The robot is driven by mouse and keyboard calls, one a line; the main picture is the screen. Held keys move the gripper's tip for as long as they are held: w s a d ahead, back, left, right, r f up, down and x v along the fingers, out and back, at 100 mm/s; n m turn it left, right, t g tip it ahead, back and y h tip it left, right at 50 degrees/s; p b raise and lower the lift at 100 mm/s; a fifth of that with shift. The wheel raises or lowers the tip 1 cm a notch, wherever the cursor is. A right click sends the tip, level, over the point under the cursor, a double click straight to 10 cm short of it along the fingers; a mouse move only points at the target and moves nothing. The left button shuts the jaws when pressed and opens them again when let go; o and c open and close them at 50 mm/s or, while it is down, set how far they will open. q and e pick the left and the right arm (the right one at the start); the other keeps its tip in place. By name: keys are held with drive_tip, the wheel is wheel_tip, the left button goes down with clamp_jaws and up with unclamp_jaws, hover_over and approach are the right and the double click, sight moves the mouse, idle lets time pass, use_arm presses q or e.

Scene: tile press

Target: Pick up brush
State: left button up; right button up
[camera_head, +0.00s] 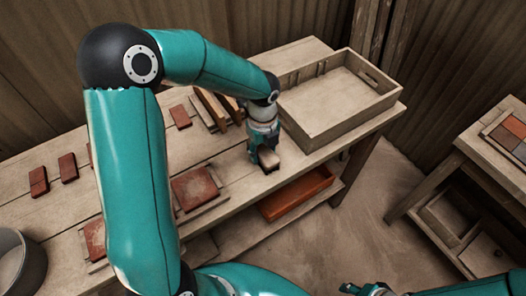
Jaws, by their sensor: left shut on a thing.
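The brush (268,160), a small block with a pale wooden top and a dark lower edge, is at the front edge of the wooden workbench (232,165), in front of the crate. My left gripper (262,149) reaches down over it from above and is shut on it. The fingers and wrist hide part of the brush. I cannot tell whether the brush touches the bench top. My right gripper (364,289) shows only in part at the bottom edge, away from the bench, and its jaws are unclear.
An empty wooden crate (312,135) stands right of the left gripper. Wooden slats (208,108) stand behind it. Red tiles (68,167) and a tile in a frame (194,188) lie left. An orange tray (297,193) sits on the lower shelf. A second table (480,150) stands right.

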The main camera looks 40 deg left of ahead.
sight(263, 149)
use_arm(q)
drive_tip(key=shift+r, duration=0.1)
wheel_tip(263, 149, up, 20)
idle(0.5)
